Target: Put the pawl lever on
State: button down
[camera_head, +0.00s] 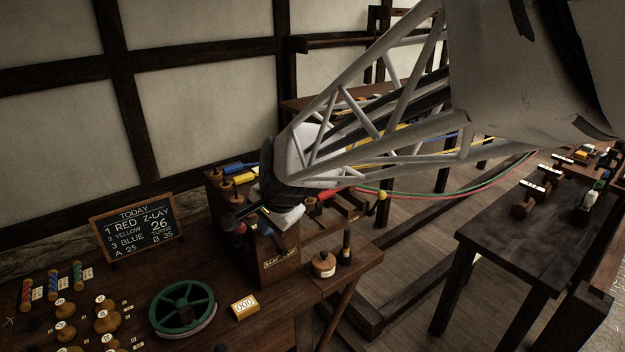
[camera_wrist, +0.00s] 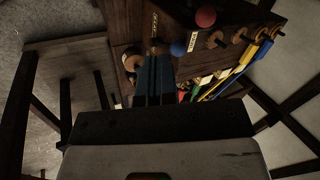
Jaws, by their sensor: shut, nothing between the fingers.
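I cannot tell for certain which part is the pawl lever. A red ball knob (camera_head: 240,228) stands at the front left of the wooden machine box (camera_head: 278,262). In the wrist view, the red knob (camera_wrist: 205,16) and a blue knob (camera_wrist: 178,48) stick out from the dark wood. A yellow knob (camera_head: 382,195) sits at the machine's right side. My gripper (camera_head: 248,213) is low over the top of the box, close to the red knob. In the wrist view its fingers (camera_wrist: 154,72) are together and empty, pointing at the box beside the blue knob. My arm hides part of the machine.
Coloured yarn bobbins (camera_head: 240,178) lie behind the gripper. A green wheel (camera_head: 182,308), a yellow counter block (camera_head: 243,307), a chalkboard (camera_head: 137,227) and several wooden pegs stand on the left bench. Another bench (camera_head: 490,235) is at right.

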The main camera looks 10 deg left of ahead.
aim_at(244, 226)
jog(key=w+a+f, duration=0.4)
jog(key=a+f, duration=0.2)
jog(key=shift+f, duration=0.15)
dwell(0.5)
jog(key=shift+w+a+r+g+h, duration=0.3)
jog(key=shift+w+a, duration=0.05)
jog(key=shift+w, duration=0.05)
dwell(0.6)
jog(key=shift+w+a+r+g+h, duration=0.4)
jog(key=shift+w+a+g+h, duration=0.1)
jog(key=shift+h, duration=0.1)
jog(key=shift+w+a+r+g+h, duration=0.25)
jog(key=shift+w+a+g+h, duration=0.6)
jog(key=shift+w+a, duration=0.15)
jog(key=shift+w+a+r+g+h, duration=0.25)
jog(key=shift+w+a+g+h, duration=0.55)
jog(key=shift+w+a, duration=0.2)
